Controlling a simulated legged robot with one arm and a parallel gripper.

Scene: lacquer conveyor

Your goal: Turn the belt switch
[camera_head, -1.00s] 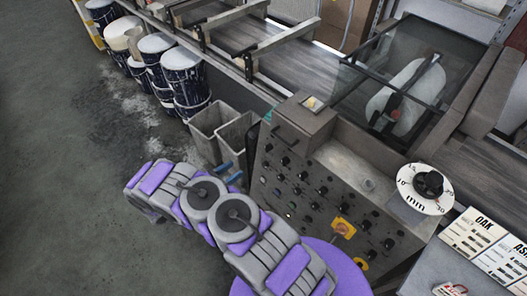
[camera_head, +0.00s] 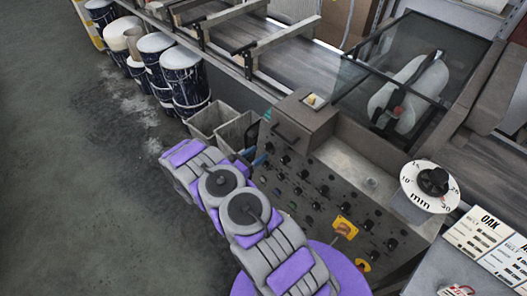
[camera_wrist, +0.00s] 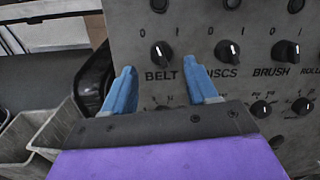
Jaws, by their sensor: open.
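The belt switch (camera_wrist: 161,54) is a round black knob with a white mark, above the printed word BELT, in the wrist view. The marks 0 and 1 stand above it. My gripper (camera_wrist: 159,70) has two blue fingers spread open and empty. In that view the knob shows between and just above the fingertips; I cannot tell how much depth separates them. In the head view the grey control panel (camera_head: 330,203) carries several knobs, and my purple-grey arm reaches to its left edge, with my gripper mostly hidden behind the arm.
More knobs sit beside the belt switch: the DISCS knob (camera_wrist: 227,51) and the BRUSH knob (camera_wrist: 286,50). Grey bins (camera_wrist: 40,135) stand left of the panel.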

